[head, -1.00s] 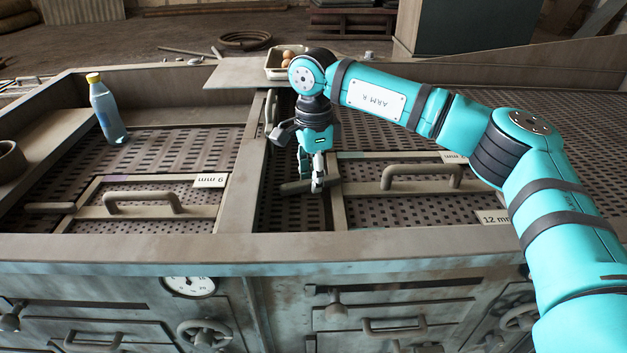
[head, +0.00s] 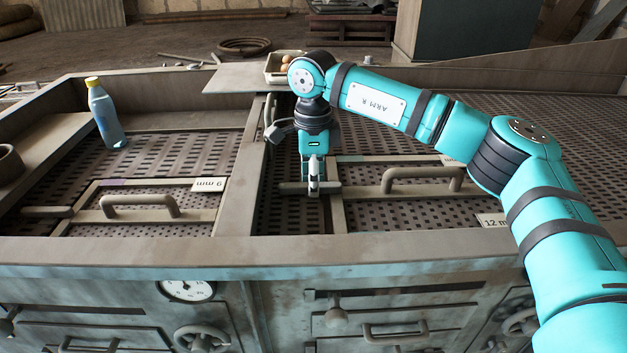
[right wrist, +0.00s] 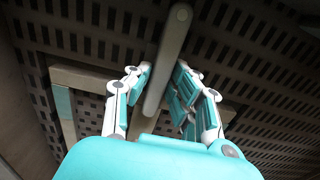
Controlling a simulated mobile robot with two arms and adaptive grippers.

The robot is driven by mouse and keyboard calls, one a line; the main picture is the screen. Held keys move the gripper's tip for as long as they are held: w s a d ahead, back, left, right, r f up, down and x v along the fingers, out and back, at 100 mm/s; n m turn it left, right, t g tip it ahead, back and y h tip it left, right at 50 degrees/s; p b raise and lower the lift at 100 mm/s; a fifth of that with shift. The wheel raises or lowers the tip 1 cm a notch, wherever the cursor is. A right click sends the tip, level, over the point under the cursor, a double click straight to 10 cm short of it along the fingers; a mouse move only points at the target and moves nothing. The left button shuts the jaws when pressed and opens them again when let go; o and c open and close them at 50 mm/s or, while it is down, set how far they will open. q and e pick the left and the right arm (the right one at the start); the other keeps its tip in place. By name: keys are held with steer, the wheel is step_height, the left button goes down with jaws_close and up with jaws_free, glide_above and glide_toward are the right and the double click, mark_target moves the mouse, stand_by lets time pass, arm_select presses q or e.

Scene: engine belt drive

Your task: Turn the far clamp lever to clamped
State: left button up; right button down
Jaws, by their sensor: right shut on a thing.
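The clamp lever (head: 292,188), a short dark bar, lies at the left edge of the 12 mm screen panel (head: 340,214). It runs nearly level in the head view, its right end reaching the panel's frame. My right gripper (head: 314,189) points down and is shut on this lever. A second lever (head: 46,212) lies at the left edge of the 9 mm panel (head: 90,228). My left gripper is out of view.
Each panel has a raised handle, one on the left (head: 138,203) and one on the right (head: 420,175). A blue bottle (head: 106,115) stands at the back left. A divider (head: 240,195) separates the bays. A tray with round things (head: 277,77) sits behind.

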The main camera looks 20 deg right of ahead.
steer(key=c, duration=1.2)
jaws_free()
step_height(320, 180, up, 12)
